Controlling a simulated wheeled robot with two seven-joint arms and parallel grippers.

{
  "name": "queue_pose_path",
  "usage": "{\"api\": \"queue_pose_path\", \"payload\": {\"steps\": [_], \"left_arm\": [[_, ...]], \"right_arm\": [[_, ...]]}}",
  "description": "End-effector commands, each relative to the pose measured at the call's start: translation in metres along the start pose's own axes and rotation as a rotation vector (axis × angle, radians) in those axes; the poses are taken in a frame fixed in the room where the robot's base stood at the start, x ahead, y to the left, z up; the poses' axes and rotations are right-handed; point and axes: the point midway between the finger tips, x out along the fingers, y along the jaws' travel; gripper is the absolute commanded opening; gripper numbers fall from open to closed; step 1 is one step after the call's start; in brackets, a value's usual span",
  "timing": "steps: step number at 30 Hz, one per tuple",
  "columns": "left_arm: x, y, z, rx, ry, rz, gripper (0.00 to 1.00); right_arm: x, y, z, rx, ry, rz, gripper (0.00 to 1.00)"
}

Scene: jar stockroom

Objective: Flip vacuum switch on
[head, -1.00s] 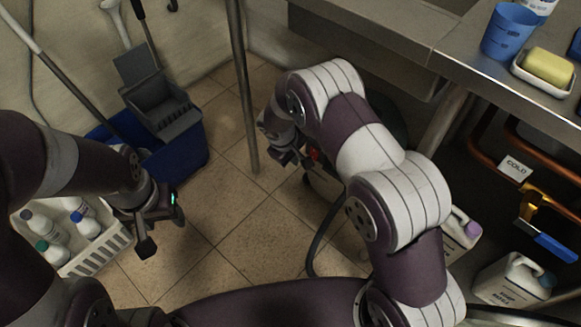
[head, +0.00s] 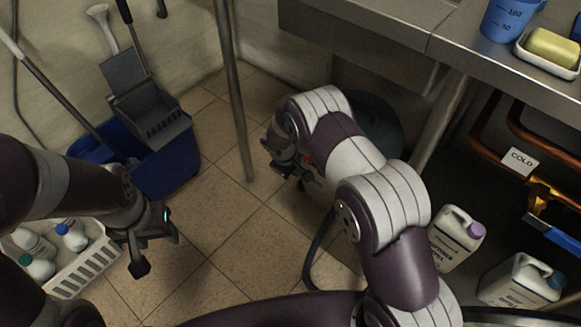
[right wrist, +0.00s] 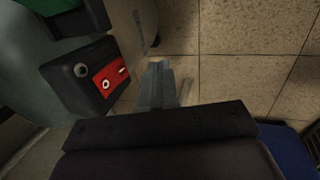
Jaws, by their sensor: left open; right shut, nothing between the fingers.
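The vacuum, a dark rounded drum (head: 378,118), stands on the floor under the bench, partly hidden behind my right arm. In the right wrist view its black switch box (right wrist: 62,76) carries a red panel (right wrist: 108,80) with a small pale toggle at its right end and a round white-ringed mark at its left. A round knob sits beside the panel. My right gripper (right wrist: 158,68) is shut and empty, its tips to the right of the red panel and seemingly apart from it. In the head view it is low beside the vacuum (head: 300,178). My left gripper (head: 154,246) is open and empty above the floor.
A blue mop bucket (head: 172,165) with a grey wringer stands at left, near a white crate of bottles (head: 85,270). A metal pole (head: 235,100) rises near the right gripper. White jugs (head: 452,240) and copper pipes are under the bench (head: 470,65). Floor tiles between the arms are clear.

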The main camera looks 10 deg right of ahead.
Motion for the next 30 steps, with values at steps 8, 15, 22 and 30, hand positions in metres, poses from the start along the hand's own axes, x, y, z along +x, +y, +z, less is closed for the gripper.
{"api": "queue_pose_path", "payload": {"steps": [8, 15, 22, 30], "left_arm": [[0.016, 0.000, 0.002, 0.000, 0.000, 0.000, 0.54], [0.015, 0.000, 0.002, 0.000, 0.000, 0.000, 0.54], [0.009, 0.000, 0.001, 0.000, 0.000, 0.000, 0.54], [0.009, 0.000, 0.001, 0.000, 0.000, 0.000, 0.54]], "right_arm": [[0.014, 0.032, 0.000, 0.003, 0.001, 0.001, 0.00], [0.014, 0.036, 0.000, 0.002, 0.001, 0.001, 0.00], [0.015, 0.041, 0.000, 0.004, 0.001, 0.001, 0.00], [0.019, 0.041, 0.000, 0.002, 0.001, 0.001, 0.00]]}}
